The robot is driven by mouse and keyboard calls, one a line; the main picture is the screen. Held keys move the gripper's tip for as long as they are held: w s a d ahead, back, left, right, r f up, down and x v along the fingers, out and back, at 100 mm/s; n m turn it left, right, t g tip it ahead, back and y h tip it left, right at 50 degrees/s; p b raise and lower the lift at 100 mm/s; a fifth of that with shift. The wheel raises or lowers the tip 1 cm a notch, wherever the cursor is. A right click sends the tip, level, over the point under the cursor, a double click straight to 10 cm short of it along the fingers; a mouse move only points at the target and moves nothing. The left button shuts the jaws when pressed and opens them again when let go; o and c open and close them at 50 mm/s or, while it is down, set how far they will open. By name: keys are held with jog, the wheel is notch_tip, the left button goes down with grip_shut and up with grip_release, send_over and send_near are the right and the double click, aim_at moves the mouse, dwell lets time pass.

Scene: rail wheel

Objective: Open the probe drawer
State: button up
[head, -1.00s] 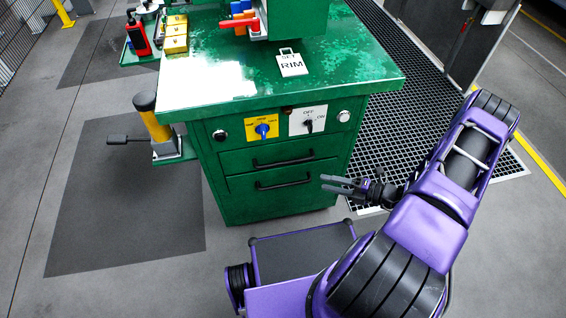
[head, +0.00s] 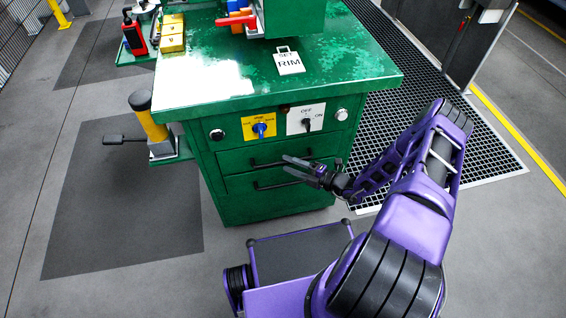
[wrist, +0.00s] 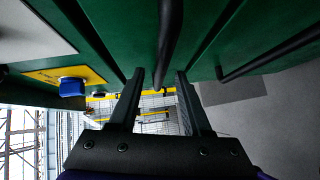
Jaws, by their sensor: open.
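The green cabinet (head: 225,185) has two drawers with black bar handles; I see no label naming the probe drawer. The upper handle (head: 262,164) is partly hidden by my gripper; in the wrist view this handle (wrist: 170,35) runs down toward the gap between my fingertips. The lower handle (head: 272,186) shows just below, and at the right of the wrist view (wrist: 268,62). My gripper (head: 286,164) is open and empty, its fingers pointing at the cabinet front by the upper handle. I cannot tell whether they touch it. Both drawers look shut.
Above the drawers are a yellow plate with a blue knob (head: 260,129), a white OFF/ON switch plate (head: 306,119) and a round button (head: 342,114). A yellow post with a pedal (head: 152,120) stands at left. A white RIM tag (head: 289,62) lies on the top. Floor grating (head: 440,130) is at right.

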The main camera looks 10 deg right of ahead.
aim_at(283, 162)
jog(key=shift+x, duration=1.55)
grip_shut()
